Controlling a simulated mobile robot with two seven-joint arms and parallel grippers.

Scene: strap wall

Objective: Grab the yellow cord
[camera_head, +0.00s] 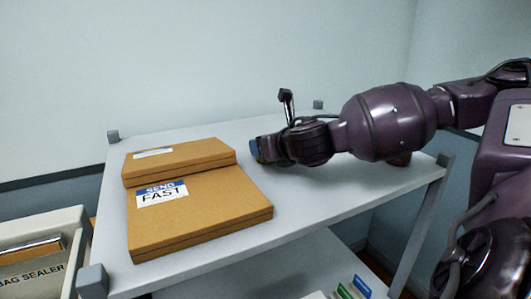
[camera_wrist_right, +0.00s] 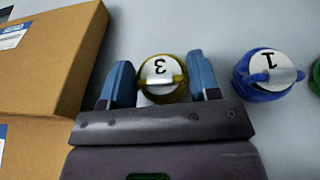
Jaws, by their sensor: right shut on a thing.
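The yellow cord (camera_wrist_right: 155,65) is a round yellow coil with a white top marked 3, in the right wrist view. My right gripper (camera_wrist_right: 162,80) is shut on it, with one blue finger on each side. In the head view my right gripper (camera_head: 256,150) reaches in from the right, low over the shelf top and just right of the cardboard boxes. The yellow cord is hidden there behind the gripper and arm. My left gripper is not in view.
A blue coil (camera_wrist_right: 262,75) marked 1 stands right of the yellow one, with a green edge (camera_wrist_right: 316,78) beyond. Flat cardboard boxes (camera_head: 205,215) lie left on the grey shelf (camera_head: 310,205). The shelf's front middle is clear.

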